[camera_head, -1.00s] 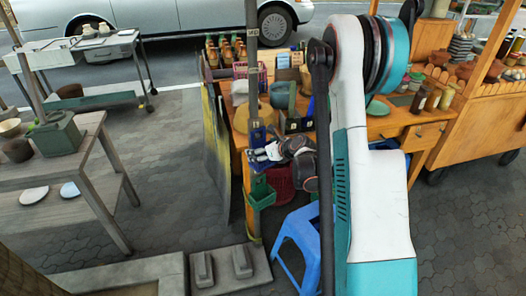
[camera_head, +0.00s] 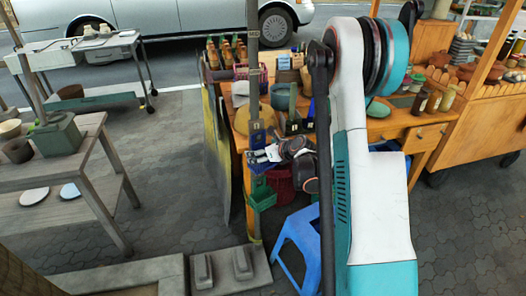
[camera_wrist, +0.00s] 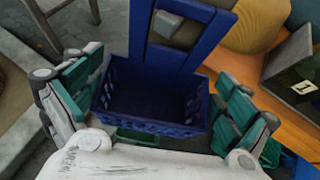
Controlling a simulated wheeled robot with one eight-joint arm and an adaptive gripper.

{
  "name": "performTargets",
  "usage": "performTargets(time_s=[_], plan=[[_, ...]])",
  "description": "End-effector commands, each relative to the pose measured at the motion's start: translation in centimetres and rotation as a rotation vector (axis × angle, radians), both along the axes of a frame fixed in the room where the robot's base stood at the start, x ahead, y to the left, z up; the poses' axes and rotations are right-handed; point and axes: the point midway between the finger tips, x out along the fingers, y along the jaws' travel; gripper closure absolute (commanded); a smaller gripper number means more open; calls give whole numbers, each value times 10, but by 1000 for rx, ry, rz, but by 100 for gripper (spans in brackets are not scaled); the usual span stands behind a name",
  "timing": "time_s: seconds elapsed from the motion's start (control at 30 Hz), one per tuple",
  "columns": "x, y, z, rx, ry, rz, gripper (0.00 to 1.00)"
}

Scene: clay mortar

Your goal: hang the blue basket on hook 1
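The blue basket (camera_wrist: 150,105) is an open mesh bin with a tall blue back frame, and it fills the middle of the wrist view. A grey peg-like piece (camera_wrist: 167,22), possibly a hook, shows in the frame's opening; I cannot tell whether it bears the basket. My gripper (camera_wrist: 155,98) has one green-padded finger on each side of the basket, very close to its walls. I cannot tell whether the pads press on it. In the head view my gripper (camera_head: 268,154) is at the post (camera_head: 252,65), with blue parts (camera_head: 257,135) beside it.
A green basket (camera_head: 262,196) is on the post below my gripper. A wooden table (camera_head: 400,123) with pots and jars stands behind. A dark box labelled 1 (camera_wrist: 295,75) is at right in the wrist view. A blue stool (camera_head: 300,240) stands below right.

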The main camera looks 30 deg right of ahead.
Motion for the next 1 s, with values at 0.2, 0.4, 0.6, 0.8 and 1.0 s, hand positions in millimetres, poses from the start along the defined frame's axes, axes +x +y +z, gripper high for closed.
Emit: performTargets(time_s=[0.2, 0.4, 0.6, 0.8, 1.0], plan=[[-1, 0, 0, -1, 0, -1, 0], [-2, -1, 1, 0, 0, -1, 0], [-19, -3, 12, 0, 1, -3, 0], [-44, -7, 28, 1, 0, -3, 0], [-61, -9, 39, 0, 1, -1, 0]])
